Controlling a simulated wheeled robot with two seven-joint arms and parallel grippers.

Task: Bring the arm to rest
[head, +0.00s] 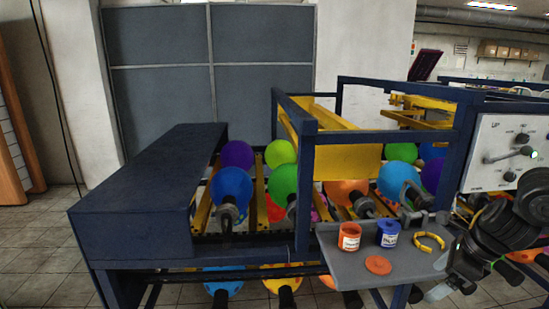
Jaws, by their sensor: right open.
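My right arm comes in from the right edge, and its black gripper (474,283) hangs low beside the right end of a grey shelf. Its fingers are apart and I see nothing held between them. The grey shelf (400,264) carries an orange can (349,237), a blue can (389,233) with a label, an orange lid (378,265) lying flat and a yellow ring-like tool (429,241). My left gripper is not in view.
The dark blue machine frame (305,190) holds several coloured balloons, such as a blue one (231,185). A control panel (505,150) with levers stands close above my right arm. A broad dark blue cover (150,190) is at the left. Tiled floor (35,250) is free at far left.

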